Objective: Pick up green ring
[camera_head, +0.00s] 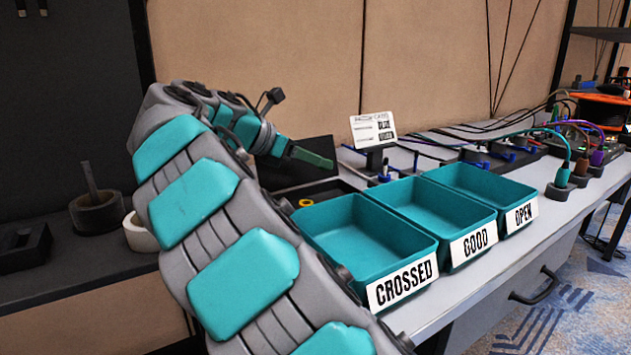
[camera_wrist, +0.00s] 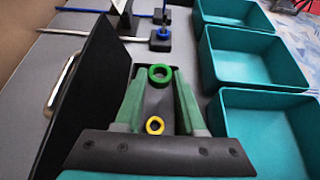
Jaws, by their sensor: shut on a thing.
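The green ring (camera_wrist: 160,75) sits between the fingertips of my gripper (camera_wrist: 160,82) in the wrist view. My gripper is shut on it, with one green finger on either side. In the head view my gripper (camera_head: 313,158) points right, above the dark tray behind the teal bins; the green ring cannot be made out there. A yellow ring (camera_wrist: 154,125) lies below, seen between the fingers and apart from them. It also shows in the head view (camera_head: 306,203).
Teal bins labelled CROSSED (camera_head: 365,240), GOOD (camera_head: 440,212) and OPEN (camera_head: 490,190) stand to the right. A dark upright panel (camera_wrist: 88,85) is close left of my gripper in the wrist view. Cables and a label card (camera_head: 373,129) are behind.

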